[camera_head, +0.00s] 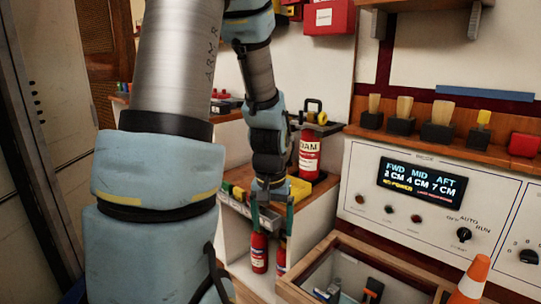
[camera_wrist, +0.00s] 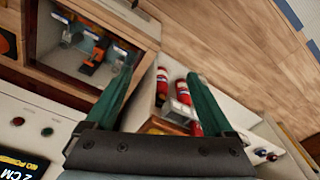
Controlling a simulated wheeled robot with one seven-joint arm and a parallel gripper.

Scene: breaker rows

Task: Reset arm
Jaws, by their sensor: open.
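My gripper (camera_head: 272,230) hangs pointing down in the middle of the head view, at the end of my blue and metal arm. Its two green fingers are spread apart with nothing held between them. They also show spread in the wrist view (camera_wrist: 160,70). In the head view the fingers are in front of a shelf unit, just above two small red extinguishers (camera_head: 259,252). Red extinguishers (camera_wrist: 162,82) show between and behind the fingers in the wrist view. I cannot tell whether the fingers touch anything.
A control panel with a lit display (camera_head: 422,180) and a knob (camera_head: 464,235) stands at the right. An open wooden box (camera_head: 340,240) with tools is below it. An orange cone (camera_head: 474,275) stands at lower right. A FOAM extinguisher (camera_head: 309,160) stands on the counter behind my gripper.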

